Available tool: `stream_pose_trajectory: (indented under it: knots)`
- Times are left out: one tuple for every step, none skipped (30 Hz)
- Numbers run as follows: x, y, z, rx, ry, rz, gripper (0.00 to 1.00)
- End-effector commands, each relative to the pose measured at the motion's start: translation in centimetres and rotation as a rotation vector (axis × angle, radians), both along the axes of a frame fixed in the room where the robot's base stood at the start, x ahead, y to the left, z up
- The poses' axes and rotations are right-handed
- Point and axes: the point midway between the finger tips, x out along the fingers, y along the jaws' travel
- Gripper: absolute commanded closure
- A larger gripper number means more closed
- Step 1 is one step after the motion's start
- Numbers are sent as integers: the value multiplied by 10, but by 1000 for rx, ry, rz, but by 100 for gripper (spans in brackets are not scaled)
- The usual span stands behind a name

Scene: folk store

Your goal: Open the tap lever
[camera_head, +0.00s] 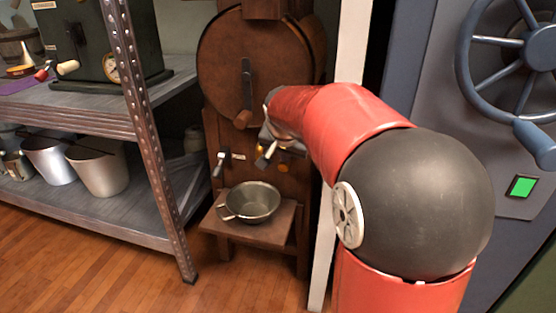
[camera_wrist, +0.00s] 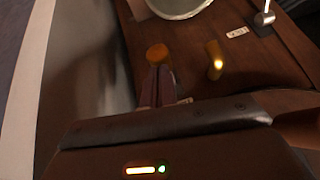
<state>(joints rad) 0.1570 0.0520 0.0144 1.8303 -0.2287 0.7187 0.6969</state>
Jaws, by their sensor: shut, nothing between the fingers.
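The tap lever (camera_head: 219,164) is a small pale metal handle on a dark mount, on the front of a brown wooden cabinet, left of my gripper. In the wrist view the tap lever (camera_wrist: 264,18) shows at the top right, with a small white label (camera_wrist: 237,32) beside it. My gripper (camera_wrist: 162,88) is shut and empty, its fingers close together near an orange knob (camera_wrist: 157,53). It is apart from the lever. In the head view my red arm and wrist partly hide the gripper and the cabinet front.
A metal bowl (camera_head: 252,201) stands on a wooden shelf (camera_head: 236,229) below the lever. A brass peg (camera_wrist: 214,61) sticks out between the orange knob and label. A metal rack (camera_head: 140,120) with buckets stands left. A pale post (camera_head: 343,55) and grey wheel door (camera_head: 440,70) are right.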

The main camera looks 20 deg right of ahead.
Motion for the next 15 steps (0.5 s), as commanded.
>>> stream_pose_trajectory:
  knots:
    - [-2, 2, -8, 0, 0, 1, 100]
    - [-2, 2, -10, 0, 1, 1, 100]
    - [-3, 3, -13, 0, 1, 1, 100]
    - [-4, 4, -15, 0, 1, 2, 100]
    - [-4, 4, -17, 0, 1, 2, 100]
    - [-5, 4, -19, 1, 2, 1, 100]
    - [-5, 5, -21, 1, 2, 1, 100]
    - [-6, 5, -23, 1, 2, 1, 100]
    - [-6, 5, -25, 1, 2, 1, 100]
    - [-6, 5, -26, 1, 2, 1, 100]
    - [-6, 5, -28, 1, 2, 1, 100]
    - [-6, 5, -29, 1, 2, 1, 100]
    - [-6, 5, -30, 1, 2, 1, 100]
    - [-6, 6, -31, 1, 2, 1, 100]
    - [-6, 6, -33, 1, 2, 1, 100]
